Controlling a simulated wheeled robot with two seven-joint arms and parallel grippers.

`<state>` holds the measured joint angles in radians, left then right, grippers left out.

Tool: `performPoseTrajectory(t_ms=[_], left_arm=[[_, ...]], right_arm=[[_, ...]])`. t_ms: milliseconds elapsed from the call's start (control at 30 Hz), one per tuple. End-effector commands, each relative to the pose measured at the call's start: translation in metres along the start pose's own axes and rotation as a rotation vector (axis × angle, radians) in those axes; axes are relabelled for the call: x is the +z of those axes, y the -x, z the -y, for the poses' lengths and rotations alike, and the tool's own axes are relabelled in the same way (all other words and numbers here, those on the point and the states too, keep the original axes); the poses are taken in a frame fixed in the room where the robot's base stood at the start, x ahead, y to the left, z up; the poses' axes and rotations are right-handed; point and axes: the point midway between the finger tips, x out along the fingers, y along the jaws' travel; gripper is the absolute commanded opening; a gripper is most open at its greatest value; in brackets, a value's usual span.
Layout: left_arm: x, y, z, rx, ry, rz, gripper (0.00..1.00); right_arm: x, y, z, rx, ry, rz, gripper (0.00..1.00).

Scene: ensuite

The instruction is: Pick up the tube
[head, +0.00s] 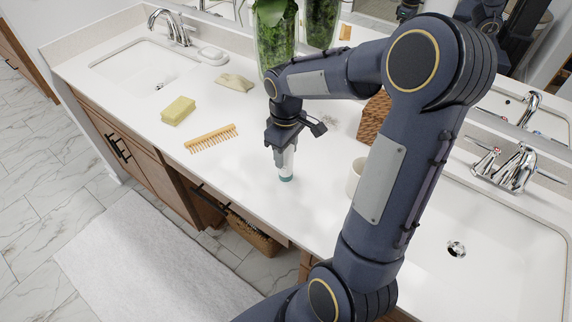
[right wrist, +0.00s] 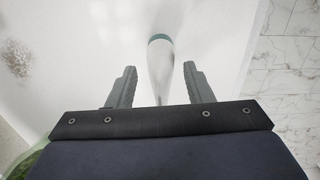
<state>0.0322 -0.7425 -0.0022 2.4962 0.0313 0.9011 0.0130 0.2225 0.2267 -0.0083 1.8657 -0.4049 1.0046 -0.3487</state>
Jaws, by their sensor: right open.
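The tube (head: 287,168) is white with a teal cap and stands on the white counter, cap down, in the head view. In the right wrist view the tube (right wrist: 160,68) lies between the two grey fingers, with its teal cap at the far end. My right gripper (head: 283,153) is at the tube's upper part, in front of and around it. In the right wrist view the right gripper (right wrist: 160,84) is open, with a gap on each side of the tube. The upper end of the tube is partly hidden by the gripper. My left gripper is not in view.
A wooden comb (head: 211,138), a yellow sponge (head: 178,110) and a crumpled cloth (head: 234,82) lie left of the tube. A white cup (head: 355,177) and a woven box (head: 374,117) stand to the right. A glass vase with greenery (head: 275,35) is behind. The counter's front middle is clear.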

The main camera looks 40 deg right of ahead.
Motion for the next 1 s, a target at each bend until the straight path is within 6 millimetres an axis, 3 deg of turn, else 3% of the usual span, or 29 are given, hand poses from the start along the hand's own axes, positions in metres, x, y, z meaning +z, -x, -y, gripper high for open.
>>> performPoseTrajectory(t_ms=[133, 467, 1000], left_arm=[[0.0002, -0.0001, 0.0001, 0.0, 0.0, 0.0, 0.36], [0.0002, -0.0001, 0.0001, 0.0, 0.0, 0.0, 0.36], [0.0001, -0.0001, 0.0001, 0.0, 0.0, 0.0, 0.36]], right_arm=[[0.0, 0.0002, 0.0001, 0.0, 0.0, 0.0, 0.44], [-0.0001, 0.0006, 0.0002, 0.0, 0.0, 0.0, 0.01], [-0.0009, 0.0082, -0.0002, 0.001, 0.0, -0.003, 0.0]])
